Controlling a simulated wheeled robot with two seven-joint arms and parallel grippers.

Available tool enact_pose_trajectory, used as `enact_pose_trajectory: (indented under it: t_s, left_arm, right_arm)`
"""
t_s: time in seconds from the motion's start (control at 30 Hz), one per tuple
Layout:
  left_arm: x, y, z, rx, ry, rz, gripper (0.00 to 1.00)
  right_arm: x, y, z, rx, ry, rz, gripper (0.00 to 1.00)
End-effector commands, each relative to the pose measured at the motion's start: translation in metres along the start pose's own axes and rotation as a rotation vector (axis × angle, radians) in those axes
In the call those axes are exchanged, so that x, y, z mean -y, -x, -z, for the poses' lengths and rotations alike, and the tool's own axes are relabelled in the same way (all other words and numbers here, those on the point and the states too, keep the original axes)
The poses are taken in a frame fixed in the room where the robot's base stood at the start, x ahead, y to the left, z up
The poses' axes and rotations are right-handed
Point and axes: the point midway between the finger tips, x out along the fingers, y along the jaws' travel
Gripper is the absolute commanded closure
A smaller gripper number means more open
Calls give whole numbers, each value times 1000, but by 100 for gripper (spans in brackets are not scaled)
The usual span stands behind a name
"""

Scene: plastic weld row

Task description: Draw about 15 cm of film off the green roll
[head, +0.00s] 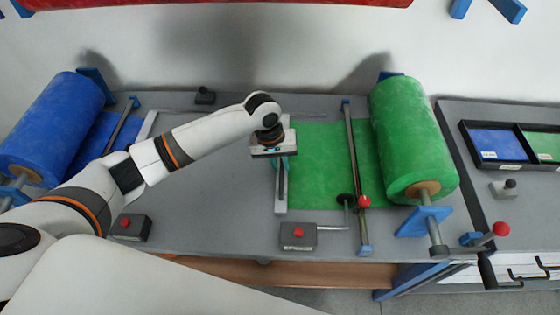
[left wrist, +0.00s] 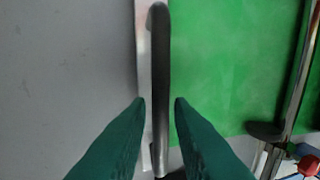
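The green roll (head: 412,140) sits on a spindle at the right of the bench. Its green film (head: 318,160) runs left, flat under a metal cross bar (head: 354,170), to a pale clamp strip (head: 281,197) at its free edge. In the left wrist view a dark handle (left wrist: 161,70) stands along this strip, with the green film (left wrist: 225,70) to its right. My left gripper (head: 280,163) is over the strip. Its teal fingers (left wrist: 159,103) are apart, one on each side of the handle, with gaps visible. My right gripper is out of view.
A blue roll (head: 55,120) is at the left. Boxes with red buttons (head: 298,236) (head: 128,227) stand along the front edge. A red-knobbed lever (head: 364,202) stands by the cross bar. A black tray (head: 510,145) is at the right.

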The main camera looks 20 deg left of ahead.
Motion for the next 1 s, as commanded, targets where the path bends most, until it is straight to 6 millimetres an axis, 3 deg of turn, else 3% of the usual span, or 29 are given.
enact_pose_trajectory:
  t_s: [0.03,0.1,0.4,0.67,0.93,0.97,1.0]
  left_arm:
    - [0,0,0,0,0,0,89]
    - [0,0,0,0,0,0,100]
    - [-2,2,0,-1,1,0,100]
    - [-29,10,0,-3,5,-5,100]
    - [-30,6,-1,0,2,-2,100]
    - [-30,6,0,0,2,-1,86]
    - [-30,6,-1,0,2,-1,79]
  right_arm:
    - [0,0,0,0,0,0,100]
    - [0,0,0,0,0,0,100]
    - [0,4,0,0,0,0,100]
    - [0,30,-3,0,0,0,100]
    - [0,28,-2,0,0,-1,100]
    - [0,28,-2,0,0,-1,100]
    - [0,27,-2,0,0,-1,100]
